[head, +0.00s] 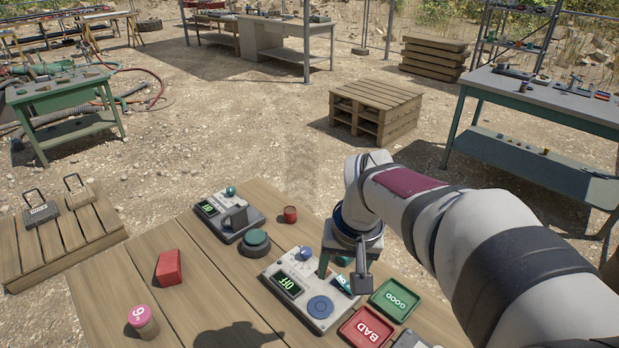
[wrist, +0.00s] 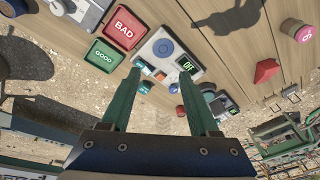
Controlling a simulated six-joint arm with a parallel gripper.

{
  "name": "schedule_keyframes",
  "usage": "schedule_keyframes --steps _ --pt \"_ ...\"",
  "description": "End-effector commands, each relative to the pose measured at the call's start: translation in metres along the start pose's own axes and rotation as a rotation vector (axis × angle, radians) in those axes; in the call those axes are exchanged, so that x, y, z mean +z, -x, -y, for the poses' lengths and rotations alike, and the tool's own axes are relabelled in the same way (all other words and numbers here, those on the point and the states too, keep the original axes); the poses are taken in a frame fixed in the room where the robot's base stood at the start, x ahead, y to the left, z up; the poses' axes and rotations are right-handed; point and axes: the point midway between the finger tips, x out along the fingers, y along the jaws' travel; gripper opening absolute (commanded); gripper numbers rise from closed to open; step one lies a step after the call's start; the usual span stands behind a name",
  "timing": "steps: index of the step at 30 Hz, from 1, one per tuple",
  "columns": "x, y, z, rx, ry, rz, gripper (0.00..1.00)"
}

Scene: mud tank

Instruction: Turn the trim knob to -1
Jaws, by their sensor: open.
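The panel also shows in the wrist view (wrist: 150,51), with the blue dial (wrist: 163,47) and display (wrist: 187,65). I cannot tell which control is the trim knob, and its setting is not readable. My gripper (head: 343,272) points down over the panel's right side, open and empty. In the wrist view its green fingers (wrist: 161,75) stand apart; they hide part of the panel in the head view.
A red BAD tray (head: 366,329) and green GOOD tray (head: 394,300) lie right. A red block (head: 168,267) and pink-topped cylinder (head: 143,320) stand left.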

Motion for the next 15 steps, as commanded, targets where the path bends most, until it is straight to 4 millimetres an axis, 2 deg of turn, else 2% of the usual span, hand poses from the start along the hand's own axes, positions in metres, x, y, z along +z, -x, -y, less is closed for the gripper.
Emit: schedule_keyframes --steps 1,3,6,9,11,15 --pt "-0.038 -0.020 0.014 0.003 0.069 -0.033 0.70" --pt "-0.084 -0.046 0.033 0.005 0.162 -0.092 0.70" --pt "-0.124 -0.074 0.052 0.008 0.251 -0.151 0.70" --pt "-0.139 -0.088 0.061 0.009 0.289 -0.176 0.70" --pt "-0.142 -0.095 0.062 0.009 0.294 -0.180 0.70" --pt "-0.146 -0.129 0.062 0.009 0.290 -0.175 0.70"
